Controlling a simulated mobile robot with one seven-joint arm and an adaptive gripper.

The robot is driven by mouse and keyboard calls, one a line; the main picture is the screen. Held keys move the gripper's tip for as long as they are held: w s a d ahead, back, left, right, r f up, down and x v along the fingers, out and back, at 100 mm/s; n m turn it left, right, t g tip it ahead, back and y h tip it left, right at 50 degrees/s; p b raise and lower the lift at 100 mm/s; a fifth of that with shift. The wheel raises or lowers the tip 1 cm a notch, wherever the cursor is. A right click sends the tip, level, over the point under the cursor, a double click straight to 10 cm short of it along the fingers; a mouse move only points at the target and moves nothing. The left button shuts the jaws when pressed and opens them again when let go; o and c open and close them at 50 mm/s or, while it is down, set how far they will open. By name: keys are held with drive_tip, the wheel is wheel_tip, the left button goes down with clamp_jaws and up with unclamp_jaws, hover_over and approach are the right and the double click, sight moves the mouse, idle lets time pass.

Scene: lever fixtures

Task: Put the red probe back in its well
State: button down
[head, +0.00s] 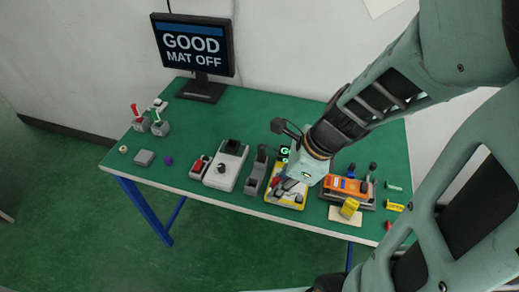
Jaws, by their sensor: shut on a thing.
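My gripper (284,187) is low over a yellow-edged unit (287,202) near the front middle of the green table. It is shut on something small. A red piece (277,181) shows at its fingertips and looks like the red probe, but the gripper hides most of it. Grey and dark parts lie on the yellow-edged unit below the fingers. I cannot make out the well, and I cannot tell whether the red piece touches the unit.
Left of the gripper stand a dark grey fixture (256,172) and a light grey box (226,166) with a black knob. To the right are an orange device (347,186) and a yellow block (349,207). A monitor (194,48) stands at the back left. The table's back middle is clear.

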drive_tip(key=shift+a+r+m+p, duration=0.15)
drive_tip(key=shift+r+m+p, duration=0.05)
drive_tip(key=shift+m+p, duration=0.15)
drive_tip(key=shift+w+a+p, duration=0.15)
drive_tip(key=shift+w+p, duration=0.05)
drive_tip(key=shift+p, duration=0.3)
drive_tip(key=shift+w+a+f+p, duration=0.15)
drive_tip(key=shift+w+f+p, duration=0.15)
drive_tip(key=shift+w+p, duration=0.45)
drive_tip(key=b, duration=0.6)
approach(247, 182)
drive_tip(key=a+f, duration=0.2)
drive_tip(key=f+b, duration=0.2)
drive_tip(key=f, duration=0.1)
drive_tip(key=shift+w+b, duration=0.35)
drive_tip(key=shift+w, duration=0.05)
drive_tip(key=shift+f+b, duration=0.35)
drive_tip(key=shift+b, duration=0.1)
